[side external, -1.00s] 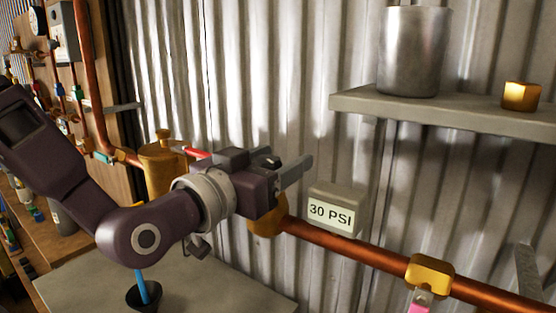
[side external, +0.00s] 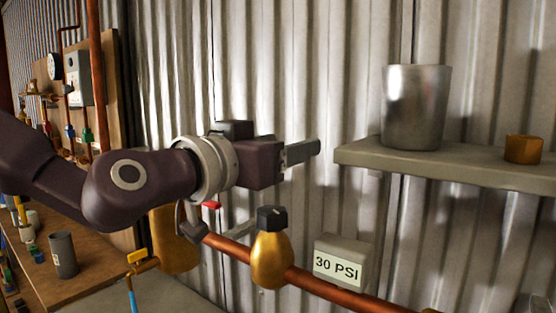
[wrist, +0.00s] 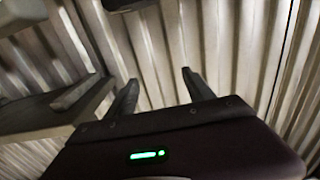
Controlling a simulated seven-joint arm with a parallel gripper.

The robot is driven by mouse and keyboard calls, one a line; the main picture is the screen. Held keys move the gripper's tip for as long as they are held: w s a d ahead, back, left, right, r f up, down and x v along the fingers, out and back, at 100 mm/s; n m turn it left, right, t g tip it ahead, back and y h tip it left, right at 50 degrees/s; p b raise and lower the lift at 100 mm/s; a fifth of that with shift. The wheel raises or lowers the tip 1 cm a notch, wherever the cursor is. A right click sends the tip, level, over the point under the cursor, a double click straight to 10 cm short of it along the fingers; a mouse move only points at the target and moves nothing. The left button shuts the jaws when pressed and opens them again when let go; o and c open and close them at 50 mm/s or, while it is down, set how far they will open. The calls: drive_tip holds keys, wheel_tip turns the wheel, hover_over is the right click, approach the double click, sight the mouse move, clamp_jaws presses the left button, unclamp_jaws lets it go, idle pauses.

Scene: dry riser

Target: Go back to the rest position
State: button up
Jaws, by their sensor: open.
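My gripper (side external: 302,152) is in the middle of the side external view, pointing right toward the corrugated wall. It is above the copper pipe and left of the grey shelf. In the wrist view its two fingers (wrist: 160,92) stand apart with nothing between them. The brass valve body (side external: 269,258) with a black knob (side external: 271,217) sits on the copper pipe (side external: 318,286) below my gripper, apart from it. A grey box (side external: 339,262) labelled 30 PSI is to the right of the valve.
The shelf (side external: 450,172) holds a metal pot (side external: 416,108) and a small brass piece (side external: 523,149). A larger brass fitting (side external: 176,240) stands lower left. A wooden bench (side external: 85,268) with a grey cup (side external: 62,255) is at the left. Space between gripper and shelf is narrow.

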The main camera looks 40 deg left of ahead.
drive_tip(key=s+g+h, duration=0.1)
drive_tip(key=s+f+m+h, duration=0.1)
drive_tip(key=s+f+g+h, duration=0.1)
drive_tip(key=s, duration=0.1)
drive_tip(key=shift+s+a+f+m+g+h, duration=0.1)
drive_tip(key=shift+a+f+m+g+h, duration=0.1)
drive_tip(key=shift+m+g+h, duration=0.15)
drive_tip(key=s+f, duration=0.1)
drive_tip(key=s+a+f+g, duration=0.1)
drive_tip(key=s+f, duration=0.1)
drive_tip(key=s+f+g, duration=0.1)
drive_tip(key=s, duration=0.1)
drive_tip(key=shift+a+f+m+g+h, duration=0.25)
drive_tip(key=shift+a+f+m, duration=0.05)
drive_tip(key=shift+a+m, duration=0.05)
drive_tip(key=s+a+f+n+g+y, duration=0.1)
drive_tip(key=s+a+f+g+y, duration=0.1)
drive_tip(key=s+a+f, duration=0.3)
drive_tip(key=s+a+f+n+g+y, duration=0.1)
drive_tip(key=s+a+f+g+y, duration=0.1)
drive_tip(key=s+a+f+g, duration=0.3)
drive_tip(key=s+f, duration=0.3)
drive_tip(key=s, duration=0.4)
drive_tip(key=shift+a+f, duration=0.15)
drive_tip(key=shift+f, duration=0.15)
